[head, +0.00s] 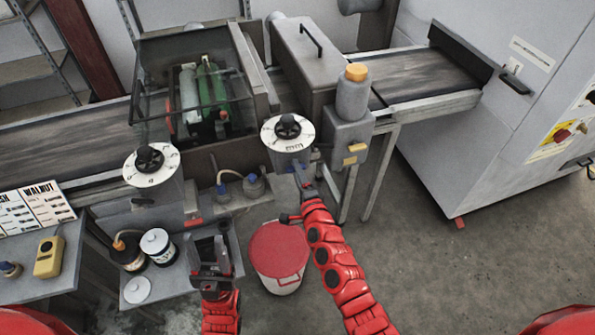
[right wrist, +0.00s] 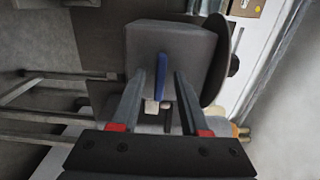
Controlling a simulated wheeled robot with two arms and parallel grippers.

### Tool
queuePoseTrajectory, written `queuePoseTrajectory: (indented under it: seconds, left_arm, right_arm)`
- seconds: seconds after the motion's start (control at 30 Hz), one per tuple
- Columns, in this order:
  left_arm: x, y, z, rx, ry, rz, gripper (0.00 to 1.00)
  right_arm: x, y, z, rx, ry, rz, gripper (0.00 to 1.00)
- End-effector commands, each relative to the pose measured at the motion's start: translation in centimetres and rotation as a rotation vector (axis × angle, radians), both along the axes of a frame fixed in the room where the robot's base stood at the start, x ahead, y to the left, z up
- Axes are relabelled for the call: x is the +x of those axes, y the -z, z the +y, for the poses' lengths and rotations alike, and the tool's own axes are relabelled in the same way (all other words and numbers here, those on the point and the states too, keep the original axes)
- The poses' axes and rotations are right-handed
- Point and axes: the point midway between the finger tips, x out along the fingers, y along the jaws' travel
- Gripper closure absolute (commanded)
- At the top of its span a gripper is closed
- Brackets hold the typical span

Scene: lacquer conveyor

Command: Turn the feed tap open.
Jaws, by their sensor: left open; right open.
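The feed tap shows as a blue lever (right wrist: 161,76) on the face of a grey box (right wrist: 192,48) in the right wrist view. The lever stands lengthwise in the picture, between my open right fingers. My right gripper (head: 302,180) reaches to the front of the right dial unit in the head view, and its fingers mostly hide the tap there. I cannot tell whether the fingers touch the lever. A small pale block and a dark stub show below the lever. My left gripper (head: 209,256) is open and empty above the small shelf, left of the red-lidded bucket.
A right dial (head: 288,132) and a left dial (head: 150,164) top grey units along the conveyor (head: 420,72). A white-lidded can (head: 157,245) is on the shelf. Open floor lies at the right.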

Motion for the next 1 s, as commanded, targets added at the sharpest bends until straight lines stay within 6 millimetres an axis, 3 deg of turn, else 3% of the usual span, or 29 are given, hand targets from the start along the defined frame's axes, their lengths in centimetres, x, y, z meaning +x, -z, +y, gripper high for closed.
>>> queuePoseTrajectory:
  seconds: [0.27, 0.5, 1.0]
  left_arm:
    - [0.00, 0.00, 0.00, 0.000, 0.000, 0.000, 0.50]
    - [0.00, 0.00, 0.00, 0.000, 0.000, 0.000, 0.50]
    - [0.00, 0.88, 0.00, 0.000, 0.000, 0.000, 0.50]
  right_arm:
    - [0.08, 0.04, -0.03, 0.000, 0.001, 0.001, 0.57]
    - [0.08, 0.04, -0.04, 0.000, 0.001, 0.000, 1.00]
    - [0.11, 0.21, -0.22, -0.023, 0.005, -0.011, 1.00]
